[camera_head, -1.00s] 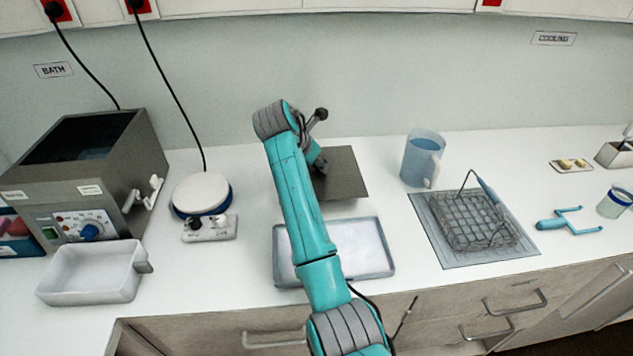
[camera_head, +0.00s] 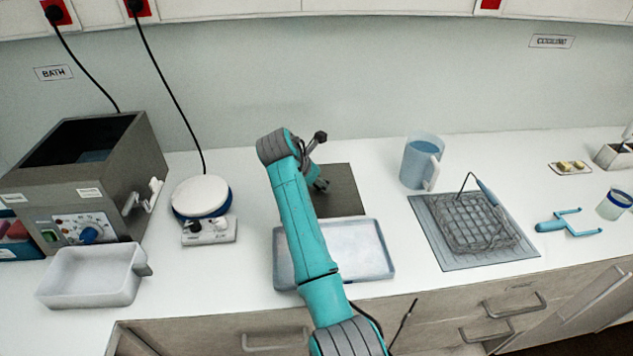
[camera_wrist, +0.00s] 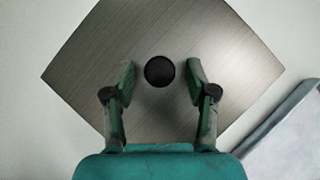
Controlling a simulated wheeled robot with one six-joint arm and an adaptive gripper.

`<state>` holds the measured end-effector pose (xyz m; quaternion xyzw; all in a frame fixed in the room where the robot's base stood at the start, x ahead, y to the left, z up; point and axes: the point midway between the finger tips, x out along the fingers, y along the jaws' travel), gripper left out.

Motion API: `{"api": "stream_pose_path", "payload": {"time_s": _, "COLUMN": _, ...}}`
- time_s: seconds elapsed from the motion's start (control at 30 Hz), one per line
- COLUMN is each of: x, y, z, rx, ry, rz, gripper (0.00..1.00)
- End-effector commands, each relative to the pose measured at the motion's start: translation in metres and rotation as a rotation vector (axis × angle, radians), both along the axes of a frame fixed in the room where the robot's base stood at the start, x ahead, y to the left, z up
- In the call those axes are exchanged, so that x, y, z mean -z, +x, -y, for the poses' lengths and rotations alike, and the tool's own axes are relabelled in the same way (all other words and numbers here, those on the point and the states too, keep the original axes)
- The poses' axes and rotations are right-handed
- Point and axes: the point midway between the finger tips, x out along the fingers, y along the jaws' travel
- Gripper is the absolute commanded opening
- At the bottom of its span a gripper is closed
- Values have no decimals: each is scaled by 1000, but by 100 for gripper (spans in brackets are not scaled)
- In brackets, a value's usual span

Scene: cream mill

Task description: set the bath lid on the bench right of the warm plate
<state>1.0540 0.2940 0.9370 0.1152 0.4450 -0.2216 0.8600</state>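The bath lid (camera_head: 342,192), a flat square grey-brown metal plate, lies on the bench to the right of the round white warm plate (camera_head: 201,192). My arm hides its left part in the head view. In the wrist view the lid (camera_wrist: 205,45) fills the middle, with its round black knob (camera_wrist: 160,71) facing me. My gripper (camera_wrist: 160,75) is over the lid, its two fingers apart on either side of the knob with a gap on each side. The bath (camera_head: 128,160) stands open at the far left.
A shallow tray (camera_head: 385,275) lies just in front of the lid. A clear jug (camera_head: 418,162) and a wire basket (camera_head: 475,222) on a grey mat (camera_head: 440,255) stand to the right. A white tub (camera_head: 85,280) sits at the front left. Bench is bare between lid and jug.

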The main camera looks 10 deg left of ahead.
Motion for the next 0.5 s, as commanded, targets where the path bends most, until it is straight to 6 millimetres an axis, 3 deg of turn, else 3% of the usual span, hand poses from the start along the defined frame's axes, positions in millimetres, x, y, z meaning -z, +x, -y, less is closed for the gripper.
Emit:
{"api": "stream_pose_path", "payload": {"time_s": 0.27, "x": -3, "y": -1, "z": -1, "rx": -1, "ry": 1, "rz": 0, "gripper": 56}}
{"api": "stream_pose_path", "payload": {"time_s": 0.5, "x": -30, "y": -17, "z": -10, "rx": -2, "ry": 1, "rz": 3, "gripper": 56}}
